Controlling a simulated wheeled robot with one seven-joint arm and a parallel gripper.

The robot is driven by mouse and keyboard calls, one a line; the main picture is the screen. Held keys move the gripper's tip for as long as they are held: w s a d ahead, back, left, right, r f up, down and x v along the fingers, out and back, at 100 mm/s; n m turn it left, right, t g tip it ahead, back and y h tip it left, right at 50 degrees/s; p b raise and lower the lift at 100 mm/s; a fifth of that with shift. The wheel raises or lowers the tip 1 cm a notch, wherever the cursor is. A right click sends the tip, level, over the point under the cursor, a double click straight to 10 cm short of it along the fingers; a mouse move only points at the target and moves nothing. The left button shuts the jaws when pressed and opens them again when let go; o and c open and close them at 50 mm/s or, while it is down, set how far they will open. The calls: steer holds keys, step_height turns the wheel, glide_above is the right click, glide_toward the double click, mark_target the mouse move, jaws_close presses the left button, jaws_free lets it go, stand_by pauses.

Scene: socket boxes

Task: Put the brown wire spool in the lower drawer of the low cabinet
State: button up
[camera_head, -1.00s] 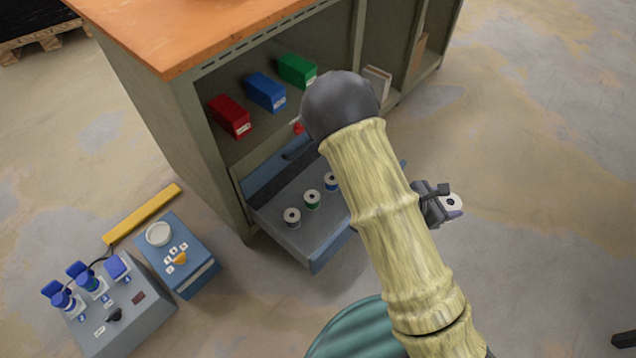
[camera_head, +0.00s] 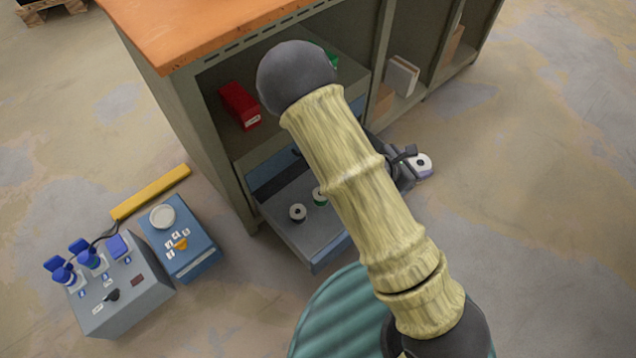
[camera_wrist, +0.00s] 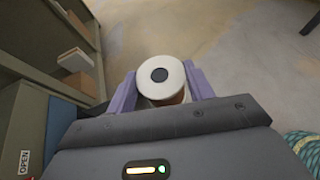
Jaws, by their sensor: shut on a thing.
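The wire spool (camera_wrist: 162,78) stands between the fingers of my gripper (camera_wrist: 165,90) in the wrist view, with a white flange, a dark hub and a little brown winding below. In the head view the spool (camera_head: 421,163) shows its white end at the right of my arm, with the gripper (camera_head: 410,170) shut on it. The low cabinet (camera_head: 180,130) has a drawer (camera_head: 300,236) pulled out below its open shelf. The drawer holds a spool (camera_head: 297,212) and a green-wound spool (camera_head: 319,196). My arm hides the drawer's right part. The held spool is right of the drawer, over the floor.
A red box (camera_head: 239,106) stands on the shelf above the drawer. A grey socket box (camera_head: 122,290), a blue box (camera_head: 183,240) and a yellow bar (camera_head: 150,192) lie on the floor at left. A teal ribbed object (camera_head: 335,310) is at the bottom. Floor at right is clear.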

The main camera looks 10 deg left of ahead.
stand_by(0.3)
steer(key=w+a+f+n+t+y+b, duration=0.1)
steer(key=a+f+b, duration=0.5)
steer(key=f, duration=0.6)
steer(key=w+a+f+n+t+y+b, duration=0.1)
steer(key=w+a+f+n+b, duration=0.1)
steer(key=a+f+b, duration=0.5)
steer(key=w+a+f, duration=0.1)
steer(key=a+f, duration=0.2)
steer(key=f, duration=0.2)
steer(key=shift+w+f+t, duration=0.2)
steer(key=shift+f+t, duration=0.1)
steer(key=shift+f, duration=0.05)
step_height(320, 180, down, 6)
steer(key=b, duration=0.4)
steer(key=shift+f, duration=0.1)
